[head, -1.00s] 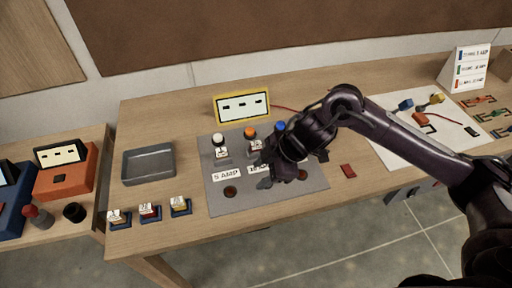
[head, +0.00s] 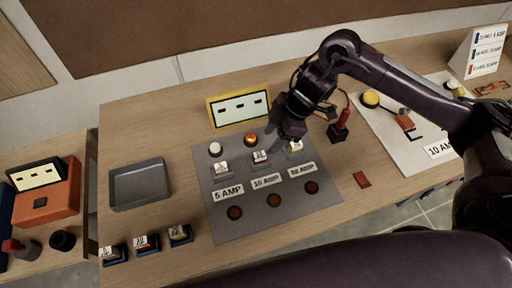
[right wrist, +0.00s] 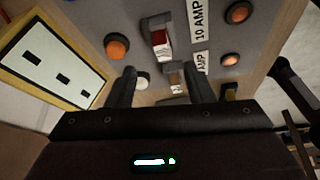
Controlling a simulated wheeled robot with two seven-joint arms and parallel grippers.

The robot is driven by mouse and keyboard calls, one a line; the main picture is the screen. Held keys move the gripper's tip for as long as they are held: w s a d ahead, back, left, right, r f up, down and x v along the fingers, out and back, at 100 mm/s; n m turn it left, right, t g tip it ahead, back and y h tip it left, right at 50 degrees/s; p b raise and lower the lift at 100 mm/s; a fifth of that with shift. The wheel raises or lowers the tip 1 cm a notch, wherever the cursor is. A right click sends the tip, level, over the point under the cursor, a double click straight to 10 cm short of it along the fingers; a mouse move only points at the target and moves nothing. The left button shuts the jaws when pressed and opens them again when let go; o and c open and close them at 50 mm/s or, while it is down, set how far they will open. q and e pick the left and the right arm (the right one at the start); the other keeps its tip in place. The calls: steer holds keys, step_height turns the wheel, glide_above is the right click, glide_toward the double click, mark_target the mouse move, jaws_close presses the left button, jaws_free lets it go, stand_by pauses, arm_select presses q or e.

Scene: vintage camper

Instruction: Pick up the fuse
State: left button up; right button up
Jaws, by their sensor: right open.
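A grey panel (head: 222,222) on the bench holds a row of three fuses: one above the 5 AMP label (head: 221,168), a red-windowed one above the 10 AMP label (head: 260,157), and a yellowish one (head: 295,147) above the third label. My right gripper (head: 279,146) is open and empty above the panel, near the 10 AMP fuse. In the right wrist view, its fingers (right wrist: 162,92) stand apart. The red fuse (right wrist: 160,42) lies beyond them and another fuse (right wrist: 176,82) shows between them. My left gripper is out of view.
A yellow-framed display (head: 238,108) stands behind the panel. A grey tray (head: 140,184) and several spare fuses (head: 147,243) in blue holders lie to the left. A black block with a red lead (head: 338,132) and a red piece (head: 362,180) lie to the right.

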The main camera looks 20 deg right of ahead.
mark_target(260, 154)
steer(key=f, duration=0.1)
steer(key=a+f+p, duration=0.2)
steer(key=shift+s, duration=0.35)
steer(key=f, duration=0.2)
steer(key=shift+w+a+f, duration=0.3)
steer(key=shift+w+a, duration=0.1)
steer(key=shift+f, duration=0.3)
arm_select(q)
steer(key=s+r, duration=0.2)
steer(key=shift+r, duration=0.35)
arm_select(e)
jaws_close()
